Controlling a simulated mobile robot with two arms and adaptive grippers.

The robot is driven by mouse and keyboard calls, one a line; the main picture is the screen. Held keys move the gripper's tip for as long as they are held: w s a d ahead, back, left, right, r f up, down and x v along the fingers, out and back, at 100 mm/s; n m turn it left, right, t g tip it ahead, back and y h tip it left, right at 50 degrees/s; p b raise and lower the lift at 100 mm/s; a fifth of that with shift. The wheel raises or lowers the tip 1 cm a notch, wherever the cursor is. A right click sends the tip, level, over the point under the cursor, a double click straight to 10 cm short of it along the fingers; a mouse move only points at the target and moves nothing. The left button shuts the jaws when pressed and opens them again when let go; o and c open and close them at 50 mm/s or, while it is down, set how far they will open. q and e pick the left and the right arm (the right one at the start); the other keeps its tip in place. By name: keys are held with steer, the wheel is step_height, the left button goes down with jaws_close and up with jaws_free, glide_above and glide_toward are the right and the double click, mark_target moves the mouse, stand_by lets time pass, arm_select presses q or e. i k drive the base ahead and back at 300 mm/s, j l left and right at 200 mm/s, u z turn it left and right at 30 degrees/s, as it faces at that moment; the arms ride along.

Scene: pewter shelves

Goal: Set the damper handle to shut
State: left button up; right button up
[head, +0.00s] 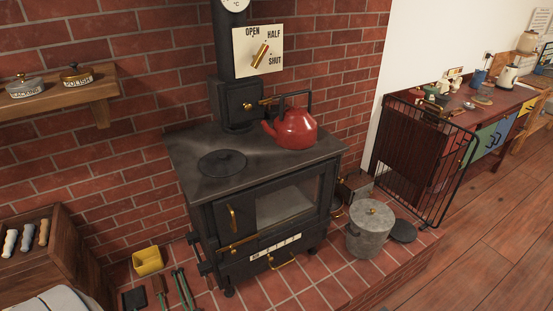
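The damper handle (260,54) is a short brass lever on a cream plate (240,68) beside the black stovepipe (226,45). The plate is marked OPEN at upper left, HALF at upper right and SHUT at lower right. The lever lies tilted, its upper end up and to the right, toward HALF, and its lower end to the lower left. It is not turned toward SHUT. Neither of my grippers shows in the head view.
A black stove (260,195) stands below the plate, with a red kettle (292,130) on its top. A wooden shelf (60,104) with two labelled tins juts out at left. A lidded metal bin (370,232) stands on the hearth. A black guard (440,165) stands at right.

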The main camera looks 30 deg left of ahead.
mark_target(260, 55)
steer(key=u, duration=1.25)
